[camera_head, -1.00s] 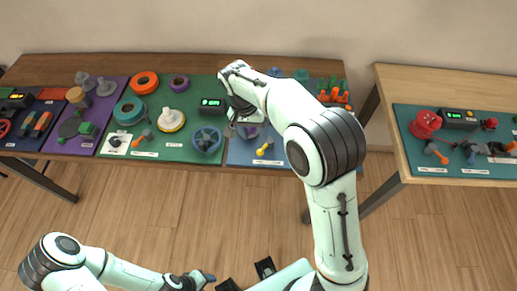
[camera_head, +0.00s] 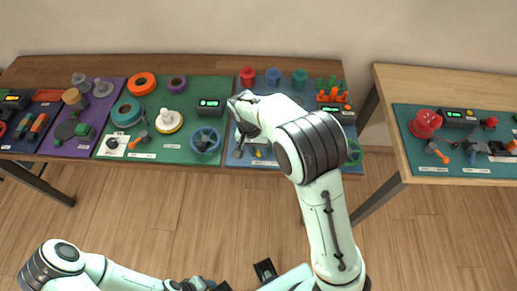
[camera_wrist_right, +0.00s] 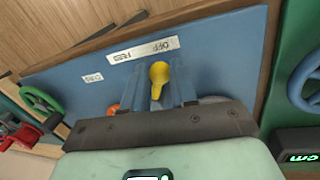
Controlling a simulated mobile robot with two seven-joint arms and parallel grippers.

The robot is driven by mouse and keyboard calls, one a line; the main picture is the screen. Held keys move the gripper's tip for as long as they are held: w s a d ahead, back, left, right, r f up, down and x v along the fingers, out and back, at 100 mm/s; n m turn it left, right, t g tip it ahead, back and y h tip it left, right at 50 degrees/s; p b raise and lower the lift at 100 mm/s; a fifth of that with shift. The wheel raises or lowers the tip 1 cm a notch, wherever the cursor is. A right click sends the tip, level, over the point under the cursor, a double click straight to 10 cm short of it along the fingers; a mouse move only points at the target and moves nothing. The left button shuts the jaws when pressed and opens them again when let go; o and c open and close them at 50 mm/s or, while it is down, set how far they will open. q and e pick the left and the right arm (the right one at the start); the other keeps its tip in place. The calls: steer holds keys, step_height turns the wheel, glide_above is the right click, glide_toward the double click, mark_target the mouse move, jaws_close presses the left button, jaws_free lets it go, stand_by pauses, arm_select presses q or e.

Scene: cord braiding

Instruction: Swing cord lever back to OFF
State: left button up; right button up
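The yellow cord lever (camera_wrist_right: 159,75) shows in the right wrist view, just short of the white label reading OFF and FEED (camera_wrist_right: 143,48). My right gripper (camera_wrist_right: 166,88) has its fingers apart, one on each side of the lever; whether they touch it is unclear. In the head view only a bit of the yellow lever (camera_head: 258,153) shows, near the front of the blue mat (camera_head: 312,163). My right gripper (camera_head: 243,147) is over that mat, largely hidden by its arm. My left gripper (camera_head: 203,284) is low at the bottom edge, far from the table, its fingers unclear.
Red (camera_head: 248,76), blue (camera_head: 273,76) and teal (camera_head: 300,78) spools stand behind my right arm. A green wheel (camera_head: 353,152) is to its right; a blue handwheel (camera_head: 205,141) and a display box (camera_head: 210,106) are to its left. A second table (camera_head: 388,92) stands at right.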

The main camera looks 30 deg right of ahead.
jaws_close()
steer(key=shift+w+r+m+p, duration=0.15)
steer(key=shift+m+p, duration=0.25)
steer(key=shift+p, duration=0.05)
arm_select(q)
steer(key=shift+w+r, duration=0.25)
steer(key=shift+r, duration=0.2)
arm_select(e)
steer(key=shift+w, duration=0.1)
steer(key=o, duration=0.7)
jaws_free()
steer(key=shift+o, duration=0.2)
arm_select(q)
steer(key=shift+w+r+p, duration=0.35)
steer(key=shift+r+p, duration=0.1)
steer(key=shift+r, duration=0.1)
steer(key=shift+w+r+p, duration=0.3)
steer(key=shift+r+p, duration=0.1)
steer(key=shift+r, duration=0.15)
arm_select(e)
step_height(320, 180, up, 13)
steer(key=w+a, duration=0.1)
steer(key=shift+w+a, duration=0.35)
steer(key=shift+a, duration=0.05)
